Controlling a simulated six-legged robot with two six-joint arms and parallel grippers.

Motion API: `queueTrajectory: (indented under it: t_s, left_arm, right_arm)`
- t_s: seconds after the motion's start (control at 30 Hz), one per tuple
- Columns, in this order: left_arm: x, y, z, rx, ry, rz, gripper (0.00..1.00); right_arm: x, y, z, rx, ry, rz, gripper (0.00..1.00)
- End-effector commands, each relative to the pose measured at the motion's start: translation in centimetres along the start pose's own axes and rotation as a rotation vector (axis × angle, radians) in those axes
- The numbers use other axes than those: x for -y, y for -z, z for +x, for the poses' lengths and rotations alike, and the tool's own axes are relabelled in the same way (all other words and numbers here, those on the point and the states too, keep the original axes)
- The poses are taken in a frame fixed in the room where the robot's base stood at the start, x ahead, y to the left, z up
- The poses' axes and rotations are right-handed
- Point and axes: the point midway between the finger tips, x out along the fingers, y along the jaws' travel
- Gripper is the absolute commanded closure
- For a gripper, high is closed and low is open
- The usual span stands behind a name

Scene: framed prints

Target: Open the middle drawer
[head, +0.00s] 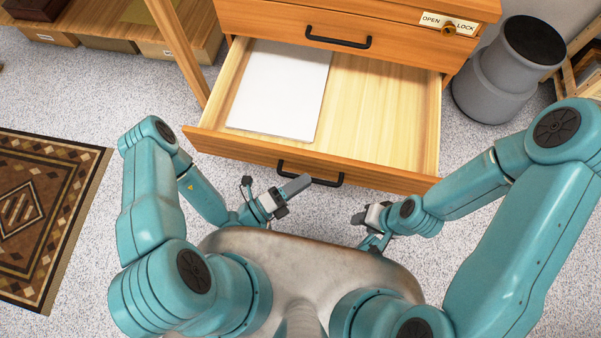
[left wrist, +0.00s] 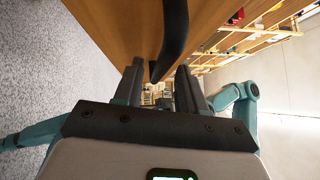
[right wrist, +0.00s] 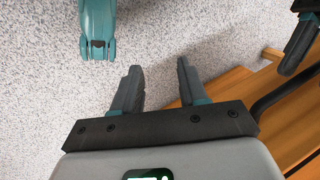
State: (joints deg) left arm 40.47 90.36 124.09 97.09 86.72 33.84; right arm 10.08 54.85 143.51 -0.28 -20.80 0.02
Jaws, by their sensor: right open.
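A wooden drawer (head: 384,110) is pulled well out of the cabinet. Its front (head: 400,181) carries a dark bar handle (head: 310,172). My left gripper (head: 293,192) is at this handle. In the left wrist view its fingers are apart, with the handle (left wrist: 174,35) between and in front of them; contact cannot be told. My right gripper (head: 366,222) is open and empty, to the right of the handle and apart from the front. The right wrist view shows its spread fingers (right wrist: 155,88) over carpet, with the handle (right wrist: 280,98) to the right.
A white flat sheet (head: 280,90) lies in the drawer. A closed drawer front (head: 270,24) with its own handle (head: 338,38) is above, near an OPEN/LOCK plate (head: 447,23). A grey bin (head: 500,85) stands right. A patterned rug (head: 45,210) lies left on clear carpet.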

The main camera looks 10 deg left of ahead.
Motion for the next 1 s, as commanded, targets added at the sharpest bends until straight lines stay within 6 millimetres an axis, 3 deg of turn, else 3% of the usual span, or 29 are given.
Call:
queueTrajectory:
  t_s: [0.43, 0.57, 1.0]
  left_arm:
    - [-0.1, 0.0, -0.1, -0.001, -0.002, 0.000, 0.60]
    - [-0.1, -0.1, -0.9, 0.003, -0.003, -0.001, 0.60]
    - [-0.1, -0.2, -9.4, 0.009, -0.006, 0.003, 0.60]
  right_arm:
    - [0.0, 0.0, 0.0, 0.000, 0.000, 0.000, 0.57]
    - [0.0, 0.0, 0.0, 0.000, 0.000, 0.000, 0.57]
    - [0.1, 0.0, -0.2, 0.000, 0.000, 0.000, 0.57]
